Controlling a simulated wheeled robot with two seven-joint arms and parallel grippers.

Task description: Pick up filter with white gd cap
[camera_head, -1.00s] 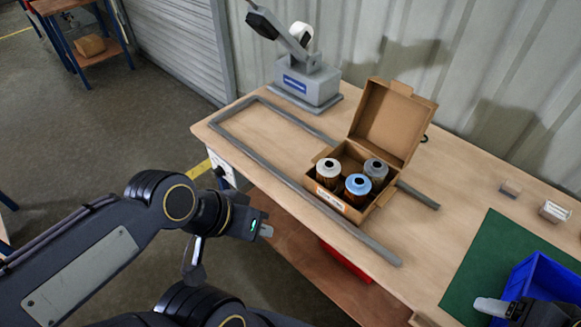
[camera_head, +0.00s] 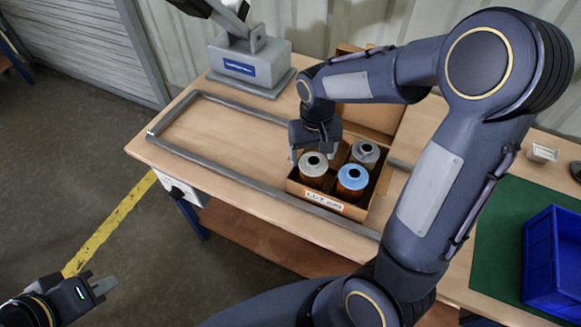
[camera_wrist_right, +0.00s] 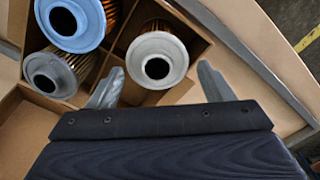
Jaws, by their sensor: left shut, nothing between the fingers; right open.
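The filter with the white cap (camera_head: 313,164) stands upright in the front left compartment of the cardboard box (camera_head: 322,205). Beside it are a filter with a blue cap (camera_head: 352,178) and one with a grey cap (camera_head: 365,153). My right gripper (camera_head: 313,152) is over the box at the white-capped filter. In the right wrist view, its open fingers are on either side of the white cap (camera_wrist_right: 157,60), apart from it, with nothing held. The filters' lower bodies are hidden in the box. My left gripper (camera_head: 98,288) is shut and empty, low at the left, away from the table.
A grey frame (camera_head: 230,172) lies on the wooden table around the box's left side. A grey device (camera_head: 250,65) stands at the back. A blue bin (camera_head: 553,262) sits on a green mat (camera_head: 500,235) at the right. My right arm hides part of the table.

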